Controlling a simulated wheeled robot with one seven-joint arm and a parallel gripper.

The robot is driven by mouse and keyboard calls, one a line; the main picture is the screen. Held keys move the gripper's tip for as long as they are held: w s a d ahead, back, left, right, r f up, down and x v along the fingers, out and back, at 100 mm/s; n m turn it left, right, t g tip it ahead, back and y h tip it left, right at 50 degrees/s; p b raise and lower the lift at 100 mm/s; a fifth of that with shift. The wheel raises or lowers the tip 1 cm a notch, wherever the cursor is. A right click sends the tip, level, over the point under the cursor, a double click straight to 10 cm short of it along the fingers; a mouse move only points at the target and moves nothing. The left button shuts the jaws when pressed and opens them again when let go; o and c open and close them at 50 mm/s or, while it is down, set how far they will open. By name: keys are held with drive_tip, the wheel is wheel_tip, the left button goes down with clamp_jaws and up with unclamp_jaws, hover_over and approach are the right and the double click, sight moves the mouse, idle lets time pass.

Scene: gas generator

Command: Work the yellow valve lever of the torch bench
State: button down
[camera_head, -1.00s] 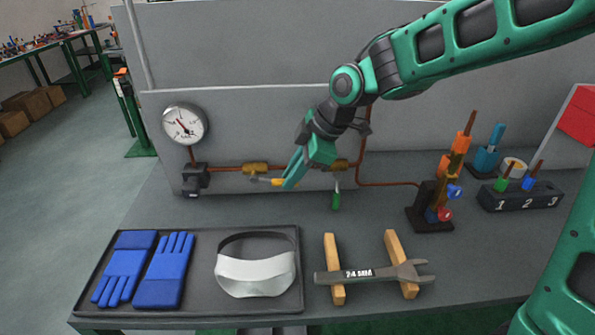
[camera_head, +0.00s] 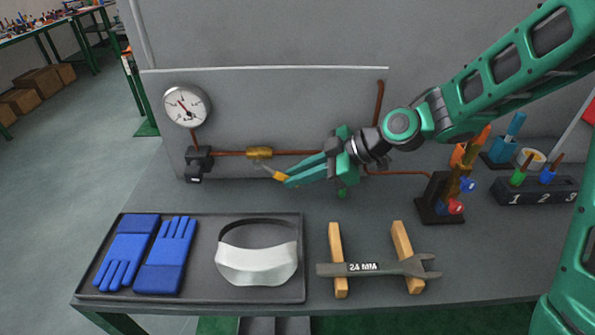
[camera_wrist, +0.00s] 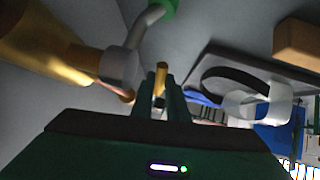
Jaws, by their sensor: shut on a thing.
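The yellow valve lever (camera_head: 279,175) sticks out from the left brass valve (camera_head: 259,153) on the copper pipe. It points towards the bench's front and a little right. My gripper (camera_head: 285,179) comes from the right, lies nearly level and is shut on the lever's yellow end. In the wrist view the yellow lever end (camera_wrist: 161,78) shows between my dark fingers (camera_wrist: 160,95). The second valve is mostly hidden behind my gripper in the head view; its green lever (camera_head: 342,194) shows below my wrist and also in the wrist view (camera_wrist: 165,7).
A pressure gauge (camera_head: 187,106) stands left of the valve. In front are a tray (camera_head: 205,292) with blue gloves and a visor, and a wrench (camera_head: 375,269) on wooden blocks. The torch stand (camera_head: 440,203) and numbered block (camera_head: 535,192) are at right.

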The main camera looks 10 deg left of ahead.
drive_tip(key=shift+w+d, duration=0.1)
drive_tip(key=shift+w, duration=0.1)
drive_tip(key=c, duration=1.7)
unclamp_jaws()
drive_tip(key=shift+s, duration=0.1)
drive_tip(key=shift+r, duration=0.1)
drive_tip(key=r, duration=0.4)
drive_tip(key=shift+s+a+r, duration=0.2)
drive_tip(key=shift+s+a, duration=0.05)
drive_tip(key=s+a+r, duration=0.2)
drive_tip(key=s, duration=0.1)
drive_tip(key=s+a+r, duration=0.2)
drive_tip(key=s, duration=0.1)
drive_tip(key=s+a+r, duration=0.2)
drive_tip(key=s, duration=0.1)
drive_tip(key=shift+a+r, duration=0.1)
drive_tip(key=shift+r, duration=0.05)
drive_tip(key=shift+c, duration=0.7)
